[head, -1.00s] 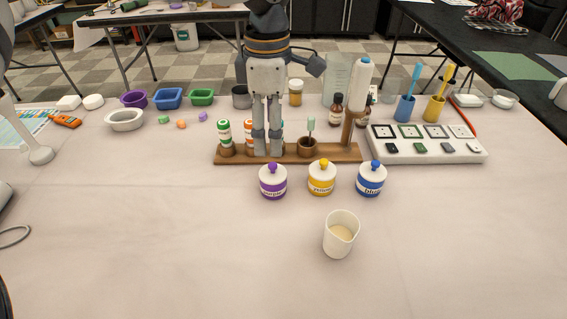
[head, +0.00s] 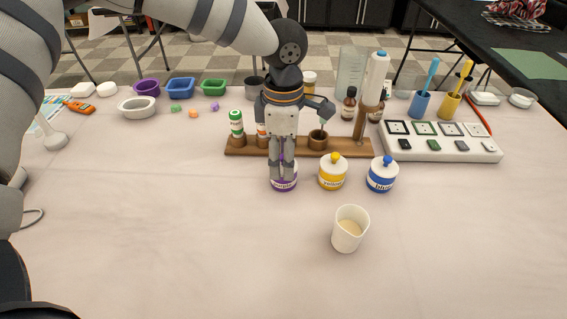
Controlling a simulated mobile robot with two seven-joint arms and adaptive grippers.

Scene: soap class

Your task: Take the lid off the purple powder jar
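The purple powder jar (head: 284,186) stands on the table, left of the yellow jar (head: 332,174) and the blue jar (head: 382,176). It has a white body with a purple band; my fingers hide most of its lid and knob. My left gripper (head: 282,173) points straight down over this jar, with its two fingers on either side of the knob. A thin strip of purple shows between the fingers. The fingers look slightly apart, and I see no clear grip on the knob. My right gripper is out of view.
A white beaker (head: 348,230) with pale contents stands in front of the jars. A wooden rack (head: 240,146) with bottles runs close behind them. A white tray of swatches (head: 447,148) lies at the right.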

